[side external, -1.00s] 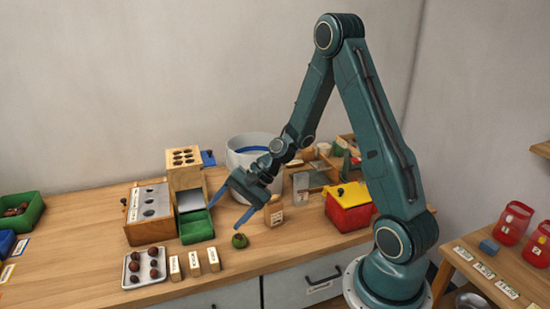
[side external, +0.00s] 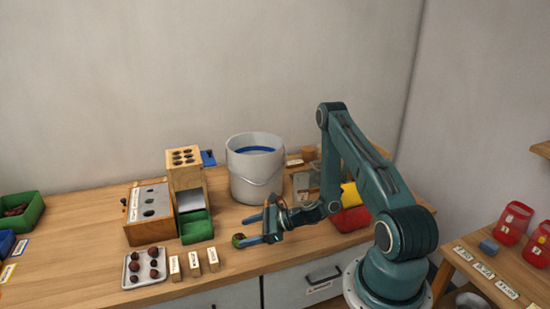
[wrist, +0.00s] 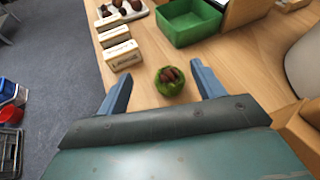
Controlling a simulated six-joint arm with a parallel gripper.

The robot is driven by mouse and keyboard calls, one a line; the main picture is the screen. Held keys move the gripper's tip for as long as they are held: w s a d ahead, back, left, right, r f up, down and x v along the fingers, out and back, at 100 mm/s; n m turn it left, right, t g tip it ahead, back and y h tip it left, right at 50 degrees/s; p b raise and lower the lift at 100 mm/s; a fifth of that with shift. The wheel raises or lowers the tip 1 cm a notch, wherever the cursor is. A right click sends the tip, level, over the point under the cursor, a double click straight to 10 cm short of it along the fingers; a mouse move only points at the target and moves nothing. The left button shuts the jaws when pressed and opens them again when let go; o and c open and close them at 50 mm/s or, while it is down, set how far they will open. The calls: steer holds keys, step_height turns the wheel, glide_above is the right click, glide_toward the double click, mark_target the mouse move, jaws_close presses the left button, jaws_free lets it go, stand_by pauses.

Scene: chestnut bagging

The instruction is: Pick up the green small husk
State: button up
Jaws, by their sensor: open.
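The green small husk (wrist: 170,82) lies on the wooden table, with brown chestnuts showing in its open top. In the side external view the husk (side external: 238,240) sits at the fingertips of my gripper (side external: 254,229). In the wrist view my gripper (wrist: 153,80) is open, its two blue fingers on either side of the husk and a little short of its far edge. There is a visible gap between the husk and each finger. The gripper is low, close to the table top.
Several labelled wooden blocks (side external: 194,263) and a metal tray of chestnuts (side external: 133,278) stand left of the husk. A green bin (side external: 196,235) is behind it. A white bucket (side external: 257,180) stands farther back. The table's front edge is close.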

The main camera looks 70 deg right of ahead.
mark_target(244, 237)
steer(key=shift+s+d+f+m+t+h, duration=0.15)
steer(key=shift+s+d+f+m+h, duration=0.15)
steer(key=shift+f+m, duration=0.3)
steer(key=shift+s+d+f+m+t+h, duration=0.2)
steer(key=shift+d+f+m, duration=0.15)
steer(key=shift+f+m, duration=0.2)
steer(key=shift+w, duration=0.1)
steer(key=shift+x, duration=1.25)
steer(key=shift+a, duration=0.1)
steer(key=shift+x, duration=2.45)
steer(key=c, duration=1.1)
